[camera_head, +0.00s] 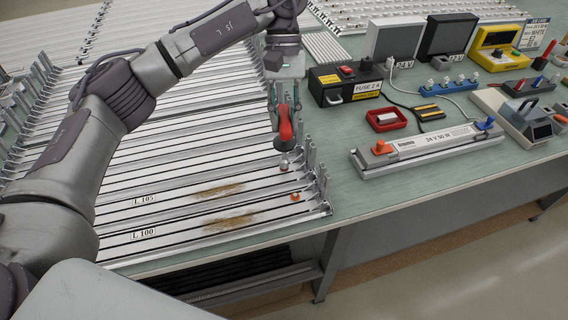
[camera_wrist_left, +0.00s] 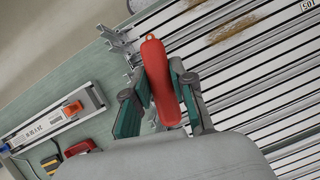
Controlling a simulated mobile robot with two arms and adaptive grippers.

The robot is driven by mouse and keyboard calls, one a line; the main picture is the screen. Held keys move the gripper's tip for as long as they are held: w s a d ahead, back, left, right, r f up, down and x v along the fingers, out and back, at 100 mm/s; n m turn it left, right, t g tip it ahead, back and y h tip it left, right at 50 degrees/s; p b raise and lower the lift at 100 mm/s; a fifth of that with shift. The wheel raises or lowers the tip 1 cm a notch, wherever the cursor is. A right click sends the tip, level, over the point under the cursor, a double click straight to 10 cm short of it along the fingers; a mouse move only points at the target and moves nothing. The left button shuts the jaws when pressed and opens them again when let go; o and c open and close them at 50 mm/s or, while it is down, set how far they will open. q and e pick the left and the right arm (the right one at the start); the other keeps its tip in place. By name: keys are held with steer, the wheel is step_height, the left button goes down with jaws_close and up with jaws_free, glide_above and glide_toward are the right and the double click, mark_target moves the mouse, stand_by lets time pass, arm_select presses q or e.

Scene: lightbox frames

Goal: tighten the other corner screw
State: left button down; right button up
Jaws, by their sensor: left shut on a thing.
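My left gripper (camera_head: 284,108) is shut on a red-handled tool (camera_head: 286,127), which points down over the right ends of the metal strips. In the left wrist view, the red handle (camera_wrist_left: 160,80) sits between the green finger pads. Below the handle is a small silver, rounded part (camera_head: 284,164); I cannot tell if it is the tool's tip or a screw. An orange screw-like piece (camera_head: 295,197) lies on a strip near its right end, below the tool in the picture and apart from it. My right gripper is not in view.
Long strips (camera_head: 180,215) with brown stains cover the bench's left. A 24 V 50 W unit (camera_head: 425,146) with orange and blue end pieces lies at right. A red tray (camera_head: 386,120), black fuse box (camera_head: 345,84) and meters stand behind. Green bench top (camera_head: 350,195) is clear in front.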

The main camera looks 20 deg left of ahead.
arm_select(q)
steer(key=shift+r+m+y+p, duration=0.3)
steer(key=shift+r+m+p, duration=0.3)
steer(key=shift+m+p, duration=0.35)
steer(key=n, duration=0.1)
steer(key=n+h, duration=0.1)
steer(key=n, duration=0.1)
steer(key=shift+r+n, duration=0.25)
steer(key=shift+r, duration=0.1)
steer(key=n+h, duration=0.1)
steer(key=n, duration=0.1)
steer(key=r+n+t+b, duration=0.1)
steer(key=n, duration=0.1)
steer(key=shift+w+t+h, duration=0.1)
steer(key=shift+t+h, duration=0.2)
steer(key=shift+h, duration=0.1)
steer(key=n+t, duration=0.1)
steer(key=n, duration=0.1)
steer(key=r+n+b, duration=0.1)
steer(key=n, duration=0.2)
steer(key=r+n+t+h+b, duration=0.1)
steer(key=n, duration=0.1)
steer(key=shift+t, duration=0.3)
steer(key=n, duration=0.1)
steer(key=n+t, duration=0.1)
steer(key=n, duration=0.1)
steer(key=shift+w+r+b, duration=0.1)
steer(key=shift+r+b, duration=0.25)
steer(key=shift+r, duration=0.05)
steer(key=shift+f, duration=0.15)
